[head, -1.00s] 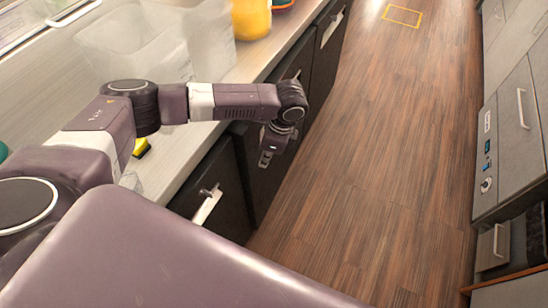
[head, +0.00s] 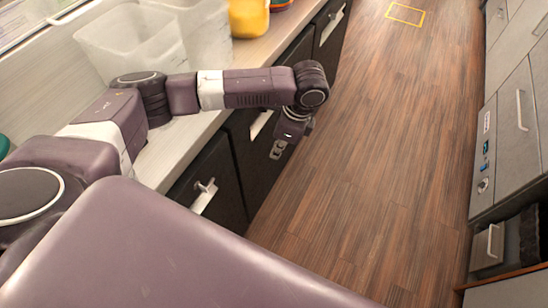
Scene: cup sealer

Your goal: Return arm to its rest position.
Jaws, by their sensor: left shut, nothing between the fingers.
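My left arm reaches in from the left over the pale counter (head: 205,125). Its forearm extends past the counter's front edge. My left gripper (head: 277,152) hangs pointing down in front of the dark cabinet fronts, above the wooden floor. It is shut and holds nothing. My right gripper is not in view.
Translucent plastic bins (head: 130,42) and a yellow container (head: 249,17) stand on the counter at the back left. Dark drawers with pale handles (head: 204,196) line the counter's front. Grey cabinets (head: 515,120) stand at the right. The wooden floor (head: 380,150) between is clear.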

